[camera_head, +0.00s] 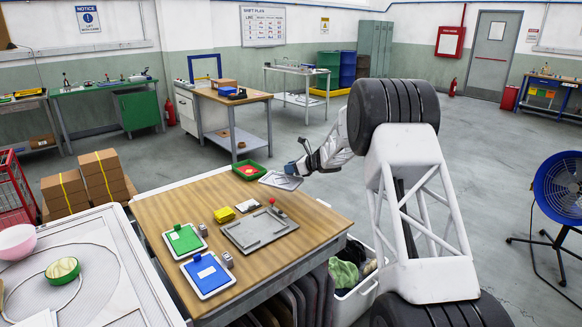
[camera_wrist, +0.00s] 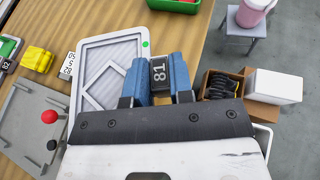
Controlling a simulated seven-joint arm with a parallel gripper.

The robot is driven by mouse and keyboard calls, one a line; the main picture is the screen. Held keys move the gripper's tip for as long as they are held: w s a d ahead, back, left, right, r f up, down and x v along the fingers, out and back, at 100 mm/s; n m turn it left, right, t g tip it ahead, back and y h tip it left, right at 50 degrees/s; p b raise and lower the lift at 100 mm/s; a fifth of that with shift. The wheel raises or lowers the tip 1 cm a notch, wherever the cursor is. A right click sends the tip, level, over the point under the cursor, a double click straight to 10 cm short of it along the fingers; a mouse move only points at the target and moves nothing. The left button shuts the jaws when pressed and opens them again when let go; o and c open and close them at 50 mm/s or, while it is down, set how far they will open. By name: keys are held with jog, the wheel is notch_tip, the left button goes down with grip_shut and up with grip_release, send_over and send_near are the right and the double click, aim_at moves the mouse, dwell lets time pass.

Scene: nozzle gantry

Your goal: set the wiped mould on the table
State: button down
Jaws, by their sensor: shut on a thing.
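The mould (camera_head: 281,181) is a flat grey tray with raised ribs, at the back right edge of the wooden table (camera_head: 160,212). In the wrist view the mould (camera_wrist: 105,60) shows its ribbed face, a green dot on its rim and a dark tab marked 81 (camera_wrist: 159,74). My gripper (camera_head: 292,168) is at the mould's right end. Its blue fingers (camera_wrist: 157,75) are shut on the dark tab. The fingers and wrist hide part of the mould. I cannot tell how high the mould is above the table.
A grey fixture plate (camera_head: 262,231) with a red knob lies mid-table. Near it are a yellow block (camera_head: 224,214), a white card (camera_head: 248,206), and green (camera_head: 184,240) and blue (camera_head: 208,274) clipboards. A green bin (camera_head: 249,170) stands at the back. Bare wood shows at the front right.

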aim_at(291, 179)
jog(key=shift+f, duration=2.8)
jog(key=shift+f, duration=0.6)
jog(key=c, duration=0.9)
grip_release()
jog(key=shift+f, duration=0.1)
jog(key=shift+d, duration=0.15)
jog(key=shift+v, duration=3.85)
jog(key=shift+s, duration=0.1)
